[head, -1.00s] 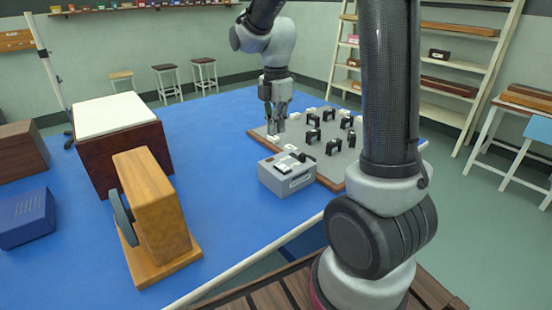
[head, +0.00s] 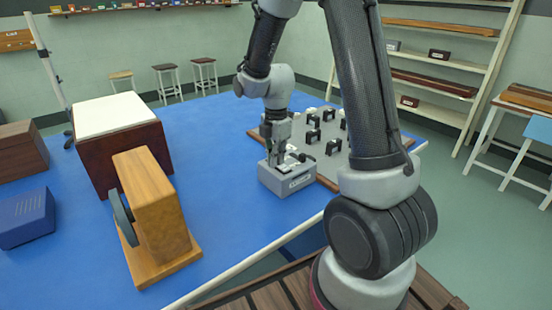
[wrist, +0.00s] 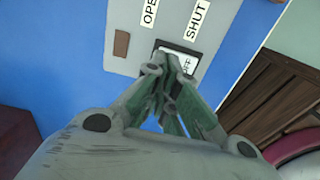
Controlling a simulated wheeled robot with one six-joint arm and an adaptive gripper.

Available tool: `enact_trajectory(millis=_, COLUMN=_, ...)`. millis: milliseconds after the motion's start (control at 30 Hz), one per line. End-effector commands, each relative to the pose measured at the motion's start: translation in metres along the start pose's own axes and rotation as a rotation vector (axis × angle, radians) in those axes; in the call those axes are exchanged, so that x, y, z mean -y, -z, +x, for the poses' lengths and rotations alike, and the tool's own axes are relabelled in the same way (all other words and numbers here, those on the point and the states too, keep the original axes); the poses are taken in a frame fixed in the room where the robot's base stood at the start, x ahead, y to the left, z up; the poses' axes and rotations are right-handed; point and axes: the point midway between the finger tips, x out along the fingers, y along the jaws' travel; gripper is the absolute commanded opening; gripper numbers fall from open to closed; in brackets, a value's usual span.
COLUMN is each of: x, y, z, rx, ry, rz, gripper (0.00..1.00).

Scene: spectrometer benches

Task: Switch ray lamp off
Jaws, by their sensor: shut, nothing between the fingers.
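A grey box (head: 287,184) sits on the blue table at the near edge of the grey optics board. In the wrist view the box's pale top (wrist: 135,35) carries labels, one cut off reading "OPE" and one reading "SHUT" (wrist: 197,20). A dark-framed white switch (wrist: 188,58) with small dark lettering is beside the "SHUT" label. My gripper (head: 274,163) points down over the box. In the wrist view its fingertips (wrist: 170,68) are together, in front of part of the switch. I cannot tell whether they touch it. No label confirms the box as the ray lamp.
Several small black holders stand on the grey board (head: 328,168) behind the box. A wooden block with a disc (head: 150,205) and a white-topped brown box (head: 120,145) stand left. The blue table (head: 225,215) is clear between the wooden block and the grey box.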

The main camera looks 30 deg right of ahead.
Motion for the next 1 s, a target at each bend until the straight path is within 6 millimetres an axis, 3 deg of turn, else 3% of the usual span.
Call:
enact_trajectory(millis=133, x=-0.002, y=0.0, z=0.007, rx=0.0, ry=0.001, rz=0.0, gripper=0.0)
enact_trajectory(millis=1000, x=0.013, y=0.0, z=0.0, rx=0.0, ry=0.001, rz=0.0, gripper=0.0)
